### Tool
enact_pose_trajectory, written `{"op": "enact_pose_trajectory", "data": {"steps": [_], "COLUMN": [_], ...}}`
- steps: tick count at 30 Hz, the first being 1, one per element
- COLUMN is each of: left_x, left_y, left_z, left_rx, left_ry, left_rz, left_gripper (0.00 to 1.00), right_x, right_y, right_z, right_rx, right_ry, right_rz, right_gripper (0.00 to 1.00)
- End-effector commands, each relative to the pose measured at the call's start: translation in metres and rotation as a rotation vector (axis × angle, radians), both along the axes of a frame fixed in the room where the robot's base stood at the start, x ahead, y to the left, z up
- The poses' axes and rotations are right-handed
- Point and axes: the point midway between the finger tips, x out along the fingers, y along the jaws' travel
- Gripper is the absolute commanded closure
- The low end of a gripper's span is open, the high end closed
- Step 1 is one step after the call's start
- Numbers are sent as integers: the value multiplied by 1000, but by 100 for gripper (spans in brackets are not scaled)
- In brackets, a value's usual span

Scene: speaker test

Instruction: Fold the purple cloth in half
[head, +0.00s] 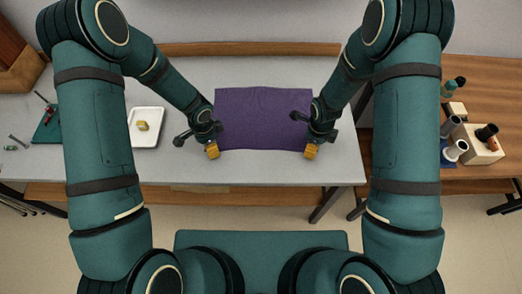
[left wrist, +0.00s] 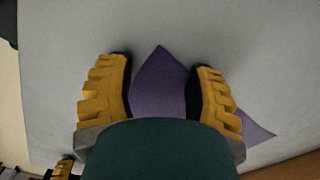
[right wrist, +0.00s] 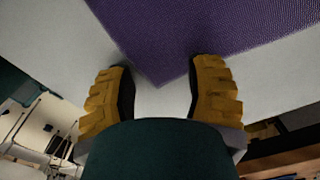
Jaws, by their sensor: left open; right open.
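The purple cloth (head: 262,115) lies spread out, roughly rectangular, on the grey table, its near edge close to the table's front. My left gripper (head: 212,151) is at its near left corner, and my right gripper (head: 311,152) is at its near right corner. In the left wrist view a pointed part of the cloth (left wrist: 160,85) shows between the open yellow fingers, with another corner to the right; the palm hides the rest. In the right wrist view a cloth corner (right wrist: 158,75) lies between the open fingers. Whether the fingers touch the cloth I cannot tell.
A white tray (head: 147,142) with a small yellow thing (head: 142,126) stands left of the cloth. Tools lie on a green mat (head: 46,133) at the far left. A wooden side table (head: 480,80) at the right holds a pale block and several cylinders.

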Motion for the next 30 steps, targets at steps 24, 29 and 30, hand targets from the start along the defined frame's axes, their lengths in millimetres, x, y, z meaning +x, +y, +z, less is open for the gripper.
{"op": "enact_pose_trajectory", "data": {"steps": [24,29,30], "left_x": [-1,-1,-1], "left_y": [0,0,0], "left_z": [-7,-8,-8], "left_rx": [0,0,0], "left_ry": [2,4,4], "left_rz": [1,1,1], "left_gripper": [100,100,100], "right_x": [-1,-1,-1], "right_y": [0,0,0], "right_z": [-7,-8,-8], "right_rx": [0,-1,-1], "right_ry": [2,3,4], "right_rz": [0,-1,-1], "right_gripper": [100,100,100]}}
